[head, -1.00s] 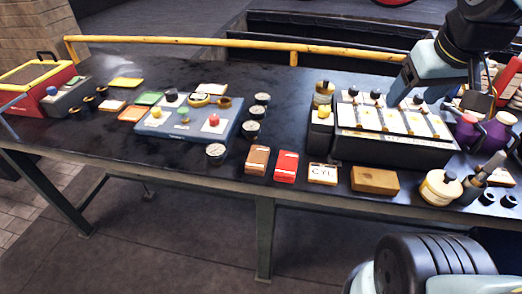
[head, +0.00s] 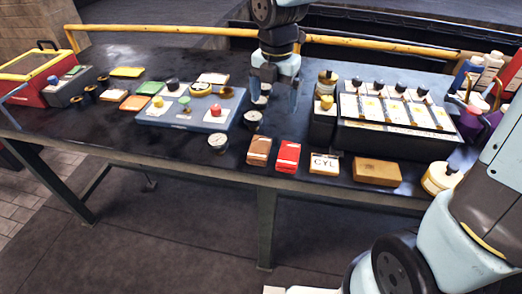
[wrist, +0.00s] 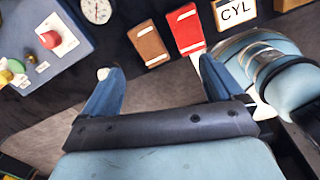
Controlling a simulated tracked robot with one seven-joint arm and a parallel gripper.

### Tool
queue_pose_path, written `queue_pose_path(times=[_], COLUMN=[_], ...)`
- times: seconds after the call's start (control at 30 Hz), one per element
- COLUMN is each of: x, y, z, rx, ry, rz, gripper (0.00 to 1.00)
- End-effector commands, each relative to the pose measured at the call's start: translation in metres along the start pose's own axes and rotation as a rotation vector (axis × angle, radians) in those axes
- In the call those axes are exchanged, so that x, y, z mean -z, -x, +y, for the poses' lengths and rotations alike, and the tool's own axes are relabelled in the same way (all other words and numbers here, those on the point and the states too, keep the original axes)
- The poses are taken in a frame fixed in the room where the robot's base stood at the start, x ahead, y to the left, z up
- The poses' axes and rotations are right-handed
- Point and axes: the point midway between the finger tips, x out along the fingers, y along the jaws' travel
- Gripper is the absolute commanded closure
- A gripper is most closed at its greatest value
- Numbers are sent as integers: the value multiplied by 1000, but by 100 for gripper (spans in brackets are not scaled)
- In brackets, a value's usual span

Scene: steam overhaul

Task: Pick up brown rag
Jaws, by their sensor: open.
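A small brown folded piece with a pale stripe, which looks like the brown rag (head: 259,151), lies near the table's front edge. A similar red piece (head: 287,156) lies just right of it. In the wrist view the brown rag (wrist: 148,44) shows ahead of the left finger, beside the red piece (wrist: 185,29). My gripper (head: 276,98) is open and empty, above the table and beyond the rag in the head view. In the wrist view my gripper (wrist: 158,82) has its fingers wide apart, with nothing between them.
A CYL card (head: 324,163) and a wooden block (head: 377,171) lie to the right. A black rack (head: 395,137) stands right. A yellow rail (head: 200,30) runs along the back.

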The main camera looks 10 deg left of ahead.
Motion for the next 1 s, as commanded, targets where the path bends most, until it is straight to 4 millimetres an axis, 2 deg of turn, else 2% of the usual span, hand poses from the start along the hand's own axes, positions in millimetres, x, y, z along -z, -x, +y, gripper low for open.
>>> queue_pose_path(times=[0.1,0.27,0.37,0.7,1.0], x=[11,18,19,21,22], y=[-13,-23,-34,-90,-110], z=[18,28,28,27,27], rx=[11,15,17,17,16], ry=[171,278,292,287,287], rz=[29,45,48,48,46], gripper=[6,6,6,6,6])
